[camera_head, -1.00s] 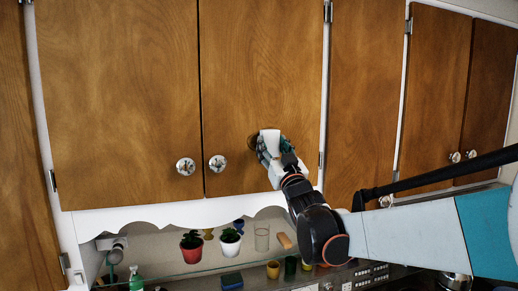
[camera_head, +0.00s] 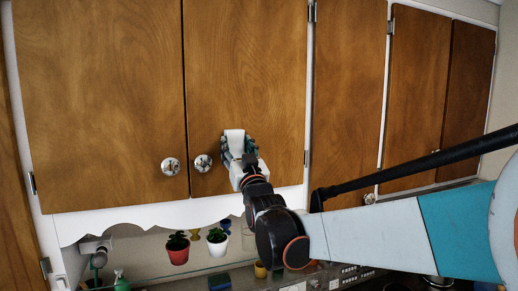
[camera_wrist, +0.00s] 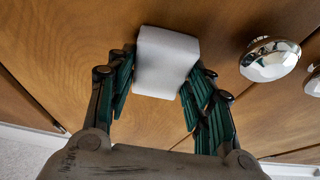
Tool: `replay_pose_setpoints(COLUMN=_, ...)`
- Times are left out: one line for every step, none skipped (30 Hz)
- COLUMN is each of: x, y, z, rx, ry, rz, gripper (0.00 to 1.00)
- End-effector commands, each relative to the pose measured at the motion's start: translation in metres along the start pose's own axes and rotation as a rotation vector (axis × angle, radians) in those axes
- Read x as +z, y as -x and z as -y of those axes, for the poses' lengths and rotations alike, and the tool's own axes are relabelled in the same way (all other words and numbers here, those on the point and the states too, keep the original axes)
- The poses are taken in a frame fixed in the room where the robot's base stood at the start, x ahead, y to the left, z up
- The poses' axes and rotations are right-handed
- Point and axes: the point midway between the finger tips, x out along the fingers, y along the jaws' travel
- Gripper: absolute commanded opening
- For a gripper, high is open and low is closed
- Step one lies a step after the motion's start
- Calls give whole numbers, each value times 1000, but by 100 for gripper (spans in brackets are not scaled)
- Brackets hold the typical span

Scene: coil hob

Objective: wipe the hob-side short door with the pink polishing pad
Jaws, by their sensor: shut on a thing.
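The pink polishing pad (camera_head: 234,140) looks pale, nearly white, here. My gripper (camera_head: 239,153) is shut on it, with fingers on both sides of the pad in the wrist view (camera_wrist: 165,75). The pad is at the lower middle of the right-hand door (camera_head: 252,65) of the wooden pair, which I take as the hob-side short door. It seems to touch the wood, but contact is hard to confirm. The door is shut. Its round shiny knob (camera_head: 203,162) is just left of the pad; it also shows in the wrist view (camera_wrist: 269,59). The wood behind the pad is hidden.
The left door (camera_head: 95,100) has its own knob (camera_head: 170,166). Taller doors (camera_head: 347,90) stand to the right. Below are a scalloped white board (camera_head: 130,217) and a shelf with a red plant pot (camera_head: 178,252) and a white one (camera_head: 217,245). Bare wood lies above my gripper.

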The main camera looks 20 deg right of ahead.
Motion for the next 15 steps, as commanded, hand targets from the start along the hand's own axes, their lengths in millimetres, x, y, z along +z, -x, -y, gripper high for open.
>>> replay_pose_setpoints(x=-1, y=3, z=3, rx=-2, ry=-1, rz=1, gripper=28)
replay_pose_setpoints(x=-1, y=3, z=3, rx=-2, ry=0, rz=1, gripper=28)
replay_pose_setpoints(x=-2, y=3, z=4, rx=-2, ry=0, rz=1, gripper=28)
replay_pose_setpoints(x=-2, y=3, z=4, rx=-1, ry=1, rz=1, gripper=28)
replay_pose_setpoints(x=-3, y=3, z=4, rx=-1, ry=0, rz=1, gripper=28)
replay_pose_setpoints(x=-4, y=2, z=4, rx=-1, ry=1, rz=1, gripper=28)
replay_pose_setpoints(x=-5, y=2, z=4, rx=-1, ry=1, rz=1, gripper=28)
replay_pose_setpoints(x=-7, y=1, z=4, rx=-1, ry=1, rz=1, gripper=28)
replay_pose_setpoints(x=-10, y=0, z=4, rx=-1, ry=0, rz=1, gripper=28)
replay_pose_setpoints(x=-12, y=-1, z=3, rx=-1, ry=0, rz=1, gripper=28)
replay_pose_setpoints(x=-14, y=-1, z=3, rx=-1, ry=0, rz=0, gripper=28)
replay_pose_setpoints(x=-18, y=-3, z=3, rx=-1, ry=0, rz=0, gripper=28)
replay_pose_setpoints(x=-20, y=-3, z=3, rx=-1, ry=0, rz=0, gripper=28)
replay_pose_setpoints(x=-22, y=-4, z=3, rx=-1, ry=0, rz=0, gripper=28)
replay_pose_setpoints(x=-24, y=-5, z=3, rx=-1, ry=0, rz=0, gripper=28)
